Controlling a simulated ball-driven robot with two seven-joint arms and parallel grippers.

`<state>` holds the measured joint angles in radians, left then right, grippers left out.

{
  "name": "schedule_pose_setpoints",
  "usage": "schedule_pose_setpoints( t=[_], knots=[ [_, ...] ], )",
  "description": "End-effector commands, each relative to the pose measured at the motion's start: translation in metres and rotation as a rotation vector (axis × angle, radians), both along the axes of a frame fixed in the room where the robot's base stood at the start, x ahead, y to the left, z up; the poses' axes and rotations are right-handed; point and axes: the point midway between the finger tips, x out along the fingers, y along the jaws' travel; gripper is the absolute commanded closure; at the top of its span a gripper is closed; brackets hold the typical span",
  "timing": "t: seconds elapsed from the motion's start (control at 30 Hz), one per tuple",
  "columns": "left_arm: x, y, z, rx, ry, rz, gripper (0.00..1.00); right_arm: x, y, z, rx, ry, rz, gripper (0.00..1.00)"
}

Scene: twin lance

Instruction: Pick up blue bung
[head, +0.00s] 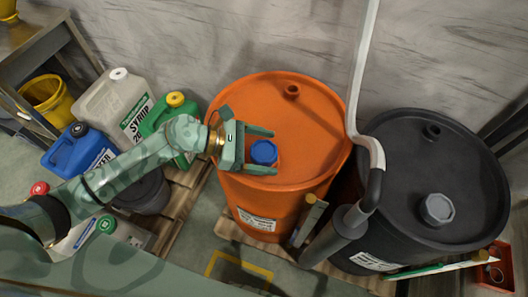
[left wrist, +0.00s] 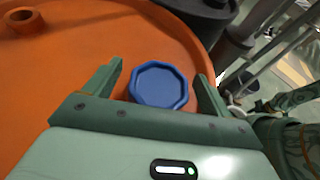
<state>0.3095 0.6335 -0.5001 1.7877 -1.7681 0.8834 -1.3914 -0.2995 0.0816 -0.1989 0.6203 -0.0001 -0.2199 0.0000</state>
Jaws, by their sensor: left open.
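The blue bung (head: 264,151) is an octagonal cap on the top of the orange drum (head: 310,104). It also shows in the left wrist view (left wrist: 159,84). My left gripper (head: 275,153) is open, with one finger on either side of the bung. In the left wrist view the left gripper's fingers (left wrist: 160,86) stand apart, with gaps between them and the bung's sides. The underside of the bung is hidden. My right gripper is not in view.
A black drum (head: 405,135) with a grey bung (head: 437,209) stands to the right. A pale pipe (head: 358,80) runs down between the drums. Several jerrycans, such as the green one (head: 165,112), stand at left.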

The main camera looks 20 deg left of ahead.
Motion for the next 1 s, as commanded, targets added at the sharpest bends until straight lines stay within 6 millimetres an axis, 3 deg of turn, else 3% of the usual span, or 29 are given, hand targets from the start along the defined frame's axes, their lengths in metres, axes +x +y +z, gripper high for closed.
schedule_pose_setpoints(
  t=[0.1,0.27,0.67,0.87,1.0],
  knots=[
    [0.000,0.000,0.000,0.000,0.000,0.000,0.19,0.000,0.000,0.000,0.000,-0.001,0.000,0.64],
    [0.000,0.000,0.000,0.000,0.000,0.000,0.64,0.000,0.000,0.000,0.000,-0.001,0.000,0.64],
    [0.000,0.001,0.007,0.000,-0.002,0.000,0.64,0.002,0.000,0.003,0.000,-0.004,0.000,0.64],
    [0.000,0.001,0.039,0.001,-0.007,-0.002,0.64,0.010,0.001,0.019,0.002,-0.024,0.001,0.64],
    [-0.028,0.003,0.072,0.002,-0.007,-0.003,0.64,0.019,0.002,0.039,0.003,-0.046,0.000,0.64]
  ],
)
